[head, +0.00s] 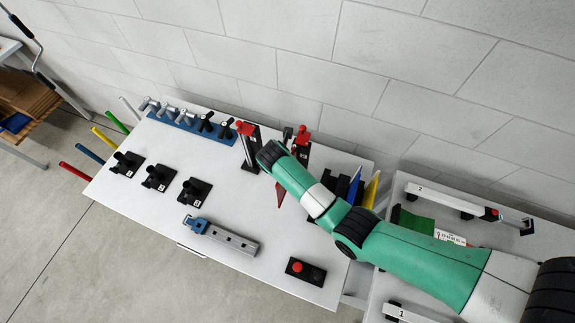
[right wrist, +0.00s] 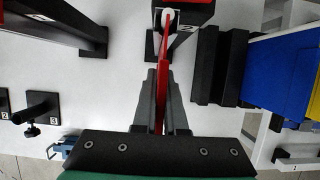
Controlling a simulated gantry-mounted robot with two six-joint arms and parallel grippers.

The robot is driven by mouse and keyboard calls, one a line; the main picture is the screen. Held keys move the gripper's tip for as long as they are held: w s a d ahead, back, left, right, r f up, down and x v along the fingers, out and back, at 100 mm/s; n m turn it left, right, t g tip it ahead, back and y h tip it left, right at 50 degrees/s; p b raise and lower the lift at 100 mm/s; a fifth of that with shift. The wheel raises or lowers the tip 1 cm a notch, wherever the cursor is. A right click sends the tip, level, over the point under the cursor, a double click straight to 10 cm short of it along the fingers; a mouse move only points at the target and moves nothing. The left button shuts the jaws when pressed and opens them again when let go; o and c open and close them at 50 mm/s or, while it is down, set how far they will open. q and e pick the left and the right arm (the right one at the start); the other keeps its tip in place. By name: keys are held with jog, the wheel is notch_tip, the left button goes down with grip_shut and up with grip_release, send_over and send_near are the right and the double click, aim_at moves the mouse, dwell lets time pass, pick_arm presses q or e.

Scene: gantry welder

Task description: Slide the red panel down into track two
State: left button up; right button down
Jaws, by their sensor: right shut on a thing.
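The red panel (head: 280,196) shows in the head view as a red corner below my right wrist. In the right wrist view the red panel (right wrist: 160,100) is seen edge-on, upright between the fingers of my right gripper (right wrist: 162,74), which is shut on it. The panel's far edge reaches the red-topped black stand labelled 2 (right wrist: 187,22). I cannot tell whether it sits in that stand's slot. In the head view this stand (head: 302,135) is partly behind my wrist, and the fingers are hidden. My left gripper is not in view.
Another red-topped black stand (head: 249,150) is just left of my wrist. A black slotted rack (right wrist: 220,65) holds a blue panel (right wrist: 280,72) and a yellow panel (right wrist: 314,95) on the right.

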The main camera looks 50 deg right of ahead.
jog(key=shift+f+b, duration=1.3)
jog(key=shift+f, duration=0.65)
jog(key=c, duration=0.9)
grip_release()
jog(key=p+v, duration=0.2)
jog(key=v, duration=0.8)
jog(key=shift+a+r, duration=0.1)
jog(key=shift+r, duration=0.25)
jog(key=shift+a+r, duration=0.2)
jog(key=shift+r, duration=0.3)
jog(key=shift+s, duration=0.1)
